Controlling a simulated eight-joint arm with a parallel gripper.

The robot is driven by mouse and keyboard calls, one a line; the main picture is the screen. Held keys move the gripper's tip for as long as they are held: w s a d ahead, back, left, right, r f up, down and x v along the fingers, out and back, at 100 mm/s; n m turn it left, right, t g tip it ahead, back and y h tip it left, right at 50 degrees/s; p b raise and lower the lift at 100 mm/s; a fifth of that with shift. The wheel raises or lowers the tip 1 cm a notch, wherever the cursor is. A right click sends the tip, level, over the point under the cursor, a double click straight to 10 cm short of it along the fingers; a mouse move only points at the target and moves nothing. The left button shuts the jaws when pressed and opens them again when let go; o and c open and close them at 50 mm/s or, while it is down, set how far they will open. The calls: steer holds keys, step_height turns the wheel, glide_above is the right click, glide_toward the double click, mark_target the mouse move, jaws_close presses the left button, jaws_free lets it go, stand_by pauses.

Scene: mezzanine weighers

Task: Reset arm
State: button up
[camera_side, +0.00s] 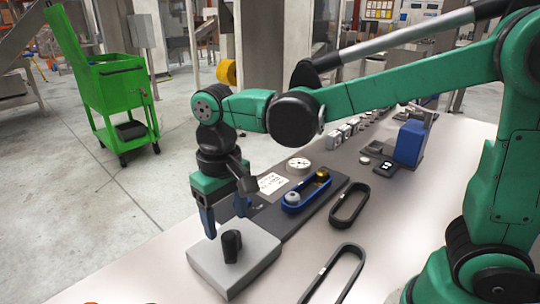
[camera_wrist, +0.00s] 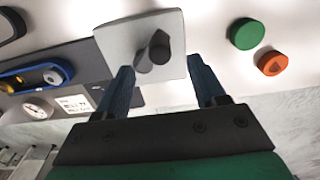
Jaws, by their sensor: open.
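My gripper (camera_side: 223,222) points down at the near-left part of the table, its two blue fingers apart with nothing between them. I cannot tell the exact gap between the fingertips and the cylinder.
Dark oval frames (camera_side: 349,204) lie nearby, with a white round dial (camera_side: 298,166) and printed card (camera_side: 271,183). A green disc (camera_wrist: 245,33) and orange disc (camera_wrist: 270,63) lie beside the plate. A blue device (camera_side: 410,143) stands farther back.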

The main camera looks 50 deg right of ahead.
steer(key=s+d+r+t, duration=0.1)
steer(key=s+d+t, duration=0.2)
steer(key=d+t, duration=0.3)
steer(key=d, duration=0.3)
steer(key=shift+s+d+t, duration=0.3)
steer(key=shift+s+d, duration=0.05)
steer(key=shift+s, duration=0.05)
steer(key=shift+o, duration=0.9)
steer(key=shift+s+d, duration=0.1)
steer(key=shift+d, duration=0.1)
steer(key=o, duration=0.3)
steer(key=shift+d+r, duration=0.15)
steer(key=shift+d, duration=0.05)
steer(key=shift+o, duration=0.4)
steer(key=w+d+r+g+h, duration=0.1)
steer(key=w+d+r+h, duration=0.1)
steer(key=w+d+r, duration=0.4)
step_height(320, 180, up, 3)
steer(key=shift+w+r, duration=0.1)
steer(key=shift+w, duration=0.15)
steer(key=w+d+r+g+h, duration=0.2)
steer(key=w+d+r+g, duration=0.15)
steer(key=d+r, duration=0.45)
steer(key=x, duration=1.2)
steer(key=shift+w+d, duration=0.2)
steer(key=shift+d, duration=0.25)
steer(key=shift+r, duration=0.1)
